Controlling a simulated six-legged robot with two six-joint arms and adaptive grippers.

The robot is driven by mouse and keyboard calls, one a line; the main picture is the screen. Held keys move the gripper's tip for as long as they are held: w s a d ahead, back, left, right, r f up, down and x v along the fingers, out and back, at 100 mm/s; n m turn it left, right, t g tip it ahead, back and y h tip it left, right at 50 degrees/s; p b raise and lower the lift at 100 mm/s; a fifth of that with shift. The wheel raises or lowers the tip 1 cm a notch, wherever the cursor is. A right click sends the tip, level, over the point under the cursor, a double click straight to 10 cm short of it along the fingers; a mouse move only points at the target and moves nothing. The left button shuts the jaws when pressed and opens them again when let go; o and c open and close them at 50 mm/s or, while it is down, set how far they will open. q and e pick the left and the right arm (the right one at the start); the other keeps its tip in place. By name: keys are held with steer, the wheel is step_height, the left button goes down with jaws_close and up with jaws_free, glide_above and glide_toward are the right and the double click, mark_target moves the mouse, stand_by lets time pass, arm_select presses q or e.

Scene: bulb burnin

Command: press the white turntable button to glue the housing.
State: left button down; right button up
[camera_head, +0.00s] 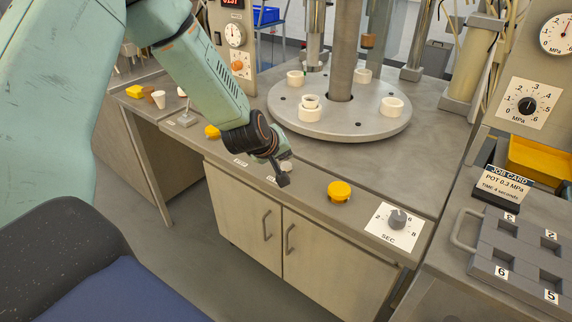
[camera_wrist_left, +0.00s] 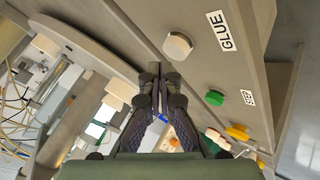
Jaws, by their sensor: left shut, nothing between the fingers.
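The white button (camera_wrist_left: 178,45) sits beside the GLUE label (camera_wrist_left: 223,30) on the bench edge in the left wrist view. In the head view, the white button (camera_head: 288,166) shows partly behind my left gripper (camera_head: 280,178). The left gripper is shut and empty, fingers pointing down near the bench's front edge. In the wrist view its fingertips (camera_wrist_left: 155,74) appear apart from the button; actual contact is not visible. The round grey turntable (camera_head: 300,124) carries several white ring-shaped housings (camera_head: 391,106), one with a smaller ring on it (camera_head: 311,101).
A yellow button (camera_head: 339,191) and SEC dial (camera_head: 397,218) lie right along the bench edge; another yellow button (camera_head: 212,131) lies left. A green button (camera_wrist_left: 214,97) is near the STEP label (camera_wrist_left: 247,97). The job card (camera_head: 505,184) reads POT 0.3 MPa, 4 seconds. A numbered tray (camera_head: 520,262) stands right.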

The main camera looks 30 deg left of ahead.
mark_target(285, 166)
arm_select(q)
steer(key=shift+f, duration=0.15)
steer(key=shift+f+b, duration=0.3)
steer(key=shift+b, duration=0.05)
steer(key=shift+f+b, duration=0.45)
steer(key=shift+f, duration=0.05)
stand_by(0.9)
stand_by(0.4)
steer(key=shift+r+p, duration=0.95)
step_height(285, 166, up, 5)
steer(key=p, duration=0.5)
